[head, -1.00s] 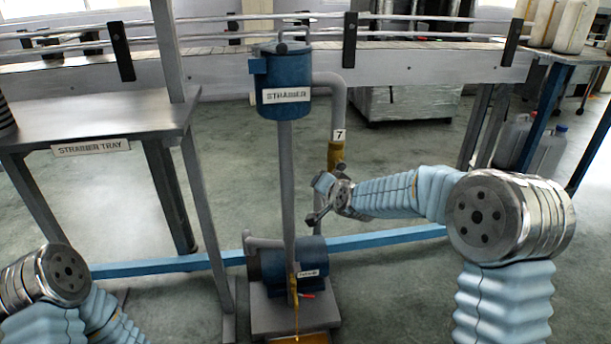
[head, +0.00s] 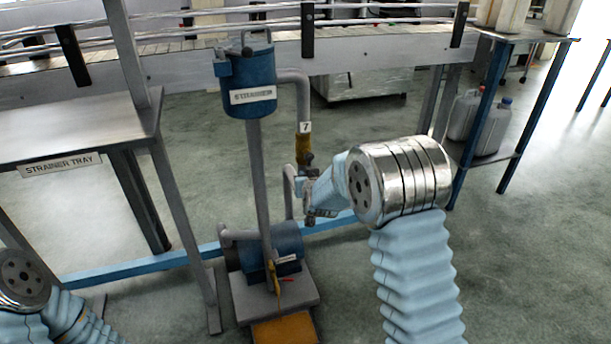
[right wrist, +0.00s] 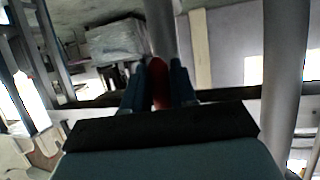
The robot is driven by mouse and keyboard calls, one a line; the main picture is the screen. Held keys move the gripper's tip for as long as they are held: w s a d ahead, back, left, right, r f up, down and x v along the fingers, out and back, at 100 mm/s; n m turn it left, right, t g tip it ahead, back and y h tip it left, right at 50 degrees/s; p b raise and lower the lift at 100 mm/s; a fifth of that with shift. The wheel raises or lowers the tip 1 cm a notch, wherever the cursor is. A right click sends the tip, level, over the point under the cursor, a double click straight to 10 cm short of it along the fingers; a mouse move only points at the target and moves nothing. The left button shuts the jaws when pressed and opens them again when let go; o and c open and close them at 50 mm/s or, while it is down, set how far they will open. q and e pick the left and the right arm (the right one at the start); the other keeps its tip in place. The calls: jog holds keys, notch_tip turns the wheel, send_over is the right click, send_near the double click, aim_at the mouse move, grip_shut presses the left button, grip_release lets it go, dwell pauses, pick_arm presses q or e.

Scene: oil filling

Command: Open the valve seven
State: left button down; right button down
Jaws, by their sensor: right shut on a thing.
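Valve seven (head: 304,147), a brass-yellow body under a "7" label (head: 305,127), sits on the grey vertical pipe to the right of the blue strainer (head: 249,80). My right gripper (head: 301,180) is at the pipe just below the valve body. In the right wrist view a red handle (right wrist: 159,82) stands between the two dark fingers of my right gripper (right wrist: 160,95), which are shut on it. The handle is hidden in the head view. My left gripper is out of view; only part of my left arm shows at the lower left.
A blue pump (head: 282,243) stands on a grey base (head: 285,292) below the strainer, with an orange tray (head: 285,330) in front. The strainer tray table (head: 70,130) is at the left. A blue-legged stand (head: 500,110) with jugs is at the right. The floor right of the pump is open.

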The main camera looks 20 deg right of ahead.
jog(key=shift+d, duration=0.15)
dwell(0.3)
jog(key=c, duration=1)
grip_release()
jog(key=p+v, duration=0.1)
jog(key=v, duration=1.2)
jog(key=shift+s, duration=0.35)
jog(key=shift+r, duration=0.1)
